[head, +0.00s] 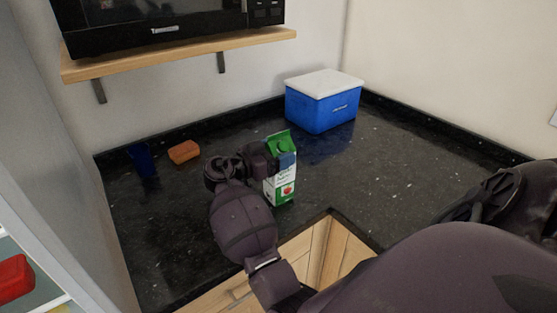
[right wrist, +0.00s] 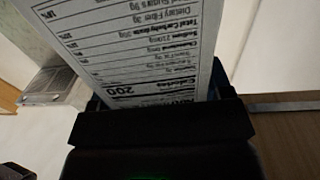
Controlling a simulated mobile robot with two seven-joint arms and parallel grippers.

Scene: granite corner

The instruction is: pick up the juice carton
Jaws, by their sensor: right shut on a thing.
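My left gripper is not in view.
A blue cooler with a white lid (head: 322,106) stands behind the carton. An orange-brown block (head: 184,152) and a dark blue cup (head: 142,160) are at the left. A black microwave (head: 160,25) sits on a wooden shelf (head: 180,54) above. The right counter is clear.

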